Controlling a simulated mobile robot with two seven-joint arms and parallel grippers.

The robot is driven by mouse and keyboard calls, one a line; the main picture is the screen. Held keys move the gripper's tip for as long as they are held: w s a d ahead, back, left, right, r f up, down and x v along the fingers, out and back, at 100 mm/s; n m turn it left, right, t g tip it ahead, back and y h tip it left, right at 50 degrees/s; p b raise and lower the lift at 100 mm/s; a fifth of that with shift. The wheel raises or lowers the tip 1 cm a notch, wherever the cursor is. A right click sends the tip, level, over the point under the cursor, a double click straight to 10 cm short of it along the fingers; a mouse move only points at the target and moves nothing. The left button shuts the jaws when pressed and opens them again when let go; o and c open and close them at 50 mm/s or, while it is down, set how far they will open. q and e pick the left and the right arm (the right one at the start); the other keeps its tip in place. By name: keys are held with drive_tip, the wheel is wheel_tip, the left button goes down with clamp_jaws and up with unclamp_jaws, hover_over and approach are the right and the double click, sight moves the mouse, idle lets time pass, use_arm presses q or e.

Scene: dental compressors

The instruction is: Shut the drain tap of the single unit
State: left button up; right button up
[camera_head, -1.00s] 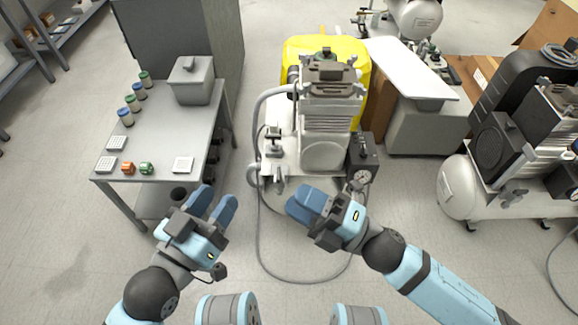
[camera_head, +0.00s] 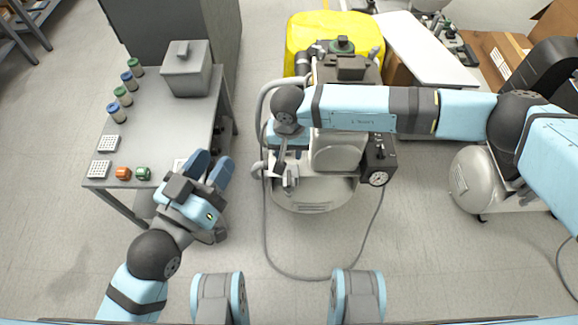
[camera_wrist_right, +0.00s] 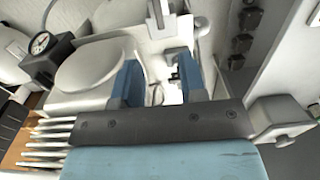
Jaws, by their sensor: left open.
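The compressor (camera_head: 338,152) in front of me has a pale tank, one pump head and a black box with a gauge (camera_head: 377,178). My right arm reaches across it from the right. My right gripper (camera_head: 287,150) points down at the compressor's left front, over a small pale fitting (camera_head: 290,180). In the right wrist view its two blue fingers (camera_wrist_right: 158,78) stand apart, with pale compressor parts beyond them. I cannot make out the drain tap for certain; the gripper and arm hide part of that area. My left gripper (camera_head: 210,166) is open and empty by the table's front right corner.
A grey table (camera_head: 165,135) at left bears a lidded box (camera_head: 187,70), jars and small parts. A yellow container (camera_head: 325,30) is behind the compressor. Another compressor (camera_head: 480,185) stands at right. A hose (camera_head: 300,277) loops over otherwise clear floor in front.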

sight(289, 177)
wheel_tip(289, 177, down, 14)
drive_tip(key=b, duration=0.7)
drive_tip(key=shift+w+r, duration=0.1)
drive_tip(key=shift+r, duration=0.05)
use_arm(q)
wheel_tip(289, 177, down, 6)
drive_tip(key=d+m+g+h, duration=0.1)
drive_tip(key=g, duration=0.1)
drive_tip(key=shift+d, duration=0.2)
drive_tip(key=shift+s, duration=0.1)
use_arm(e)
clamp_jaws()
